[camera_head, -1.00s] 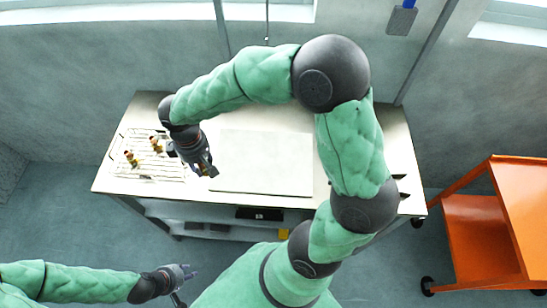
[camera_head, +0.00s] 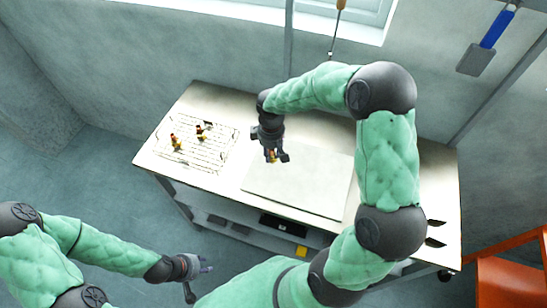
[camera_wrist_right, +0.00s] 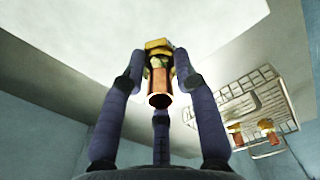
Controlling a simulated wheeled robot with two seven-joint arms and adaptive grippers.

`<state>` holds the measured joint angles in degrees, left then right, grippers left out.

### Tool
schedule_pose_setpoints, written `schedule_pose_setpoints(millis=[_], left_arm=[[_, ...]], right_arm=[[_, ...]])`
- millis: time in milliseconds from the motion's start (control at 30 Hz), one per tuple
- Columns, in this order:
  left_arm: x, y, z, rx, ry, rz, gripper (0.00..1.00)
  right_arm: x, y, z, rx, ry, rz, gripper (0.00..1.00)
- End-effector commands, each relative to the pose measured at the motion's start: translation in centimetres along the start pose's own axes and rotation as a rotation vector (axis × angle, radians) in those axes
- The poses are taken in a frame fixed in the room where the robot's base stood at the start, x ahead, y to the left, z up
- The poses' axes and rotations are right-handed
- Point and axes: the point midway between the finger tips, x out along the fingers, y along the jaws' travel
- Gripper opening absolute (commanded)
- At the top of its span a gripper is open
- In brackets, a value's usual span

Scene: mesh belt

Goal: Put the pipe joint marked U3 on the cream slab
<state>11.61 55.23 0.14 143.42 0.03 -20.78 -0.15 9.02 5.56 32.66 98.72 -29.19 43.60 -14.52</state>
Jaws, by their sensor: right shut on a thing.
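A pipe joint (camera_wrist_right: 159,88) with a copper-red tube and brass end is gripped between the fingers of my right gripper (camera_wrist_right: 160,80); its marking is not readable. In the head view my right gripper (camera_head: 274,157) holds the joint (camera_head: 272,156) over the back left part of the cream slab (camera_head: 300,185), seemingly above it. The slab lies flat on the table and looks bare. My left gripper (camera_head: 204,269) is open and empty, low in front of the table.
A wire mesh rack (camera_head: 205,158) on the table's left holds two more pipe joints (camera_head: 177,143) (camera_head: 201,131), also seen in the wrist view (camera_wrist_right: 268,126). Dark objects (camera_head: 435,242) lie at the table's right end. An orange cart (camera_head: 510,280) stands right.

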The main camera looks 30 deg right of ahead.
Motion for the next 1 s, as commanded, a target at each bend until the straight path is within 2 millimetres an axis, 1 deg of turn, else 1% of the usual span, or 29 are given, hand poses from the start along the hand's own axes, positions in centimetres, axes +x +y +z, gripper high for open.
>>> schedule_pose_setpoints(millis=[167,233,333,433,700,833,867,900,933,1000], left_arm=[[0.1,0.0,0.0,0.0,0.0,0.0,0.34],[0.2,-0.1,0.0,0.0,0.0,0.0,0.34],[0.5,-0.2,0.0,0.0,0.0,0.0,0.34],[0.7,-0.2,0.0,0.0,0.0,0.0,0.34],[0.6,-0.2,0.0,0.0,0.0,0.0,0.34],[0.9,-0.3,0.0,0.0,0.0,0.0,0.34],[0.9,-0.3,0.0,0.0,0.0,0.0,0.34],[0.8,-0.3,0.0,0.0,0.0,0.0,0.34],[0.8,-0.3,0.0,0.0,0.0,0.0,0.34],[0.8,-0.3,0.0,0.0,0.0,0.0,0.34]], right_arm=[[0.7,0.7,0.1,0.001,0.001,0.001,0.0],[1.4,1.2,0.2,0.002,0.001,0.0,0.0],[3.0,1.0,0.2,-0.001,-0.001,-0.001,0.0],[4.1,1.0,0.2,0.0,0.0,0.0,0.0],[4.2,1.1,0.1,0.0,0.002,0.001,0.0],[4.6,1.1,0.1,0.0,0.002,0.001,0.0],[4.6,1.0,0.1,0.0,0.001,0.0,0.36],[4.5,1.0,0.1,0.0,0.001,0.0,0.47],[4.5,1.0,0.1,0.0,0.001,0.0,0.54],[4.5,1.0,0.1,0.0,0.001,0.0,0.54]])
